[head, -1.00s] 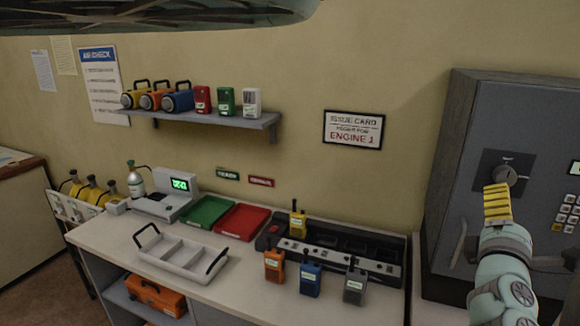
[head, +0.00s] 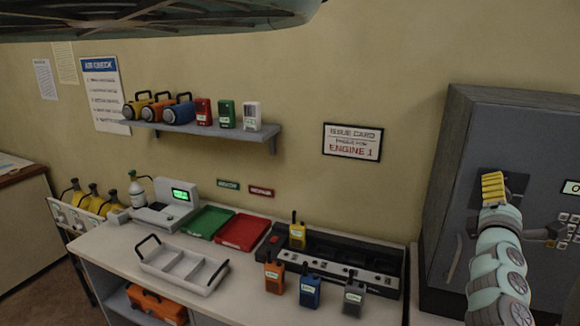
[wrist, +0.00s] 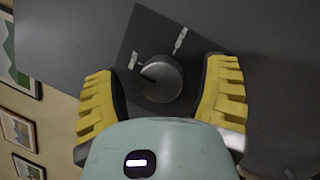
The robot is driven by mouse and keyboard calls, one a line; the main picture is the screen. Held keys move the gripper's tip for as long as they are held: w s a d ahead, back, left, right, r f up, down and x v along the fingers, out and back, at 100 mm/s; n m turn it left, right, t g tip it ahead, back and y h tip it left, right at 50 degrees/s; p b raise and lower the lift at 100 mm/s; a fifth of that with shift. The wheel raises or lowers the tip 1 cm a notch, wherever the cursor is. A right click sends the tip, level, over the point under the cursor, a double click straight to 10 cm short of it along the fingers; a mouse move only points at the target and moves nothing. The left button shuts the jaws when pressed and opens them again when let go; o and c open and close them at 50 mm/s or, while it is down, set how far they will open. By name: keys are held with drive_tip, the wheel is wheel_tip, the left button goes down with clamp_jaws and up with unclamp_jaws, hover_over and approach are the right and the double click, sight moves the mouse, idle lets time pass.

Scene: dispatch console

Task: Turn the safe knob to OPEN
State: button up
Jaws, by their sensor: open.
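The safe (head: 465,150) is a dark grey box at the right of the head view. Its round knob (wrist: 160,78) is grey and sits on a dark square plate (wrist: 140,35) in the wrist view. Two small light labels are on the plate, too blurred to read; a dark pointer line on the knob runs toward its left side. My gripper (wrist: 160,72) is open, with one yellow finger on each side of the knob and a gap to both. In the head view my gripper (head: 493,188) covers the knob.
A keypad (head: 565,230) and a handle (head: 452,258) are on the safe's front. Left of the safe is a counter (head: 225,290) with radios, a charger (head: 340,262) and trays. A shelf (head: 215,132) hangs above it.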

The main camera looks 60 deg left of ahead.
idle(0.3)
drive_tip(key=shift+f, duration=0.1)
drive_tip(key=c, duration=1.2)
